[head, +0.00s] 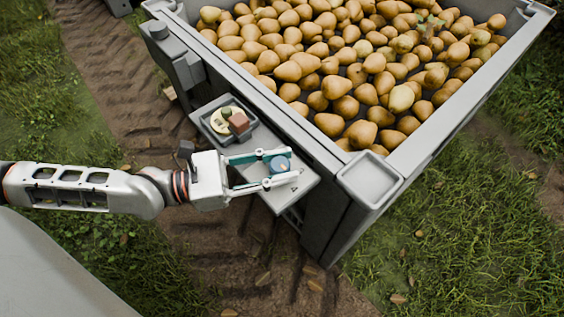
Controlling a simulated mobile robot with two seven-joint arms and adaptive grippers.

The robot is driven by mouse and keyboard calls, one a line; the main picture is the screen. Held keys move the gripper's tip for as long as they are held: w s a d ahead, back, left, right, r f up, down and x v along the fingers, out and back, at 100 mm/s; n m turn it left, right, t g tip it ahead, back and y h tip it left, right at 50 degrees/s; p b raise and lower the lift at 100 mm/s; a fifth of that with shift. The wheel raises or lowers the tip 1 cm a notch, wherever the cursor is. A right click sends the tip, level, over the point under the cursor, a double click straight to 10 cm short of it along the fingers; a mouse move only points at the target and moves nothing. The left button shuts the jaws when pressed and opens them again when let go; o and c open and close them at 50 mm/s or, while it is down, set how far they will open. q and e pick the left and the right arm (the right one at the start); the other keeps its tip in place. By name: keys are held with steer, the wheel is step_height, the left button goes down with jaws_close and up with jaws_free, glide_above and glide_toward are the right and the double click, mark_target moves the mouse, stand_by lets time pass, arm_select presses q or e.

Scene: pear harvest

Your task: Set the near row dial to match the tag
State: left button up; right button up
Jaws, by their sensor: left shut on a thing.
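A small blue round dial (280,164) sits on the grey shelf (300,186) fixed to the side of the pear bin. My left gripper (289,165) reaches in from the left, with one finger on each side of the dial, and is shut on it. The fingers hide part of the dial's edge. Any mark or number on the dial is too small to read. I cannot make out a tag with a readable setting. My right gripper is not in view.
A grey tray (206,130) on the shelf's far end holds a pale round disc (220,121) and a reddish-brown block (239,123). The large grey bin (335,151) is full of pears (335,87). Muddy track and grass lie around it.

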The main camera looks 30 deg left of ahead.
arm_select(q)
steer(key=shift+r, duration=0.15)
steer(key=o, duration=1.1)
steer(key=shift+w, duration=0.1)
steer(key=shift+a, duration=0.1)
steer(key=shift+s+a+f, duration=0.2)
steer(key=shift+s, duration=0.1)
steer(key=v, duration=1.1)
steer(key=shift+s+r, duration=0.1)
